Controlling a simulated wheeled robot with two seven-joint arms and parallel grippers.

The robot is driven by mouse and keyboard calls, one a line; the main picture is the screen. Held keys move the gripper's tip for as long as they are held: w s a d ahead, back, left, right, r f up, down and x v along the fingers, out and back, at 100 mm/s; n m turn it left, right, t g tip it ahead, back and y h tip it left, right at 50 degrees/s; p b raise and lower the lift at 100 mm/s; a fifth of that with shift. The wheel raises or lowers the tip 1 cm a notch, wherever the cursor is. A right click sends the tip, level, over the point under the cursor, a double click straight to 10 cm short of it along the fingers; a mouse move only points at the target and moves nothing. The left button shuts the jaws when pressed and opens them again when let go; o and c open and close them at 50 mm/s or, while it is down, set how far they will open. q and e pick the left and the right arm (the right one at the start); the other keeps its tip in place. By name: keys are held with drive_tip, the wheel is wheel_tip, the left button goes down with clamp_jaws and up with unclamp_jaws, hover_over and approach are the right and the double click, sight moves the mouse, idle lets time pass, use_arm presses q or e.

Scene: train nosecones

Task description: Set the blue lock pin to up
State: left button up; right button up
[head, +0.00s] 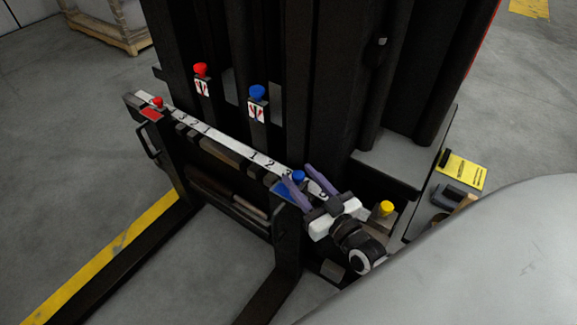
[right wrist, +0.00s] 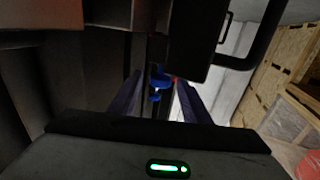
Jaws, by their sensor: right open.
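A small blue knob (head: 298,176), which looks like the blue lock pin, sits at the right end of the numbered white rail (head: 230,144), by a blue plate on the right fork. My right gripper (head: 297,173) has its purple fingers open, one on each side of this knob. I cannot tell whether they touch it. In the right wrist view a blue knob (right wrist: 161,80) shows ahead between the open fingers (right wrist: 158,84), with more blue just below it. Whether the pin is up or down is not clear. My left gripper is not in view.
On the mast stand a larger blue knob (head: 257,92) and a red knob (head: 201,69), each above an arrow label. A small red knob (head: 157,102) is at the rail's left end. A yellow knob (head: 386,208) is right of my gripper. Open floor lies left.

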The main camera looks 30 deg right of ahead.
drive_tip(key=w+b, duration=0.1)
drive_tip(key=w, duration=0.4)
drive_tip(key=shift+w, duration=0.25)
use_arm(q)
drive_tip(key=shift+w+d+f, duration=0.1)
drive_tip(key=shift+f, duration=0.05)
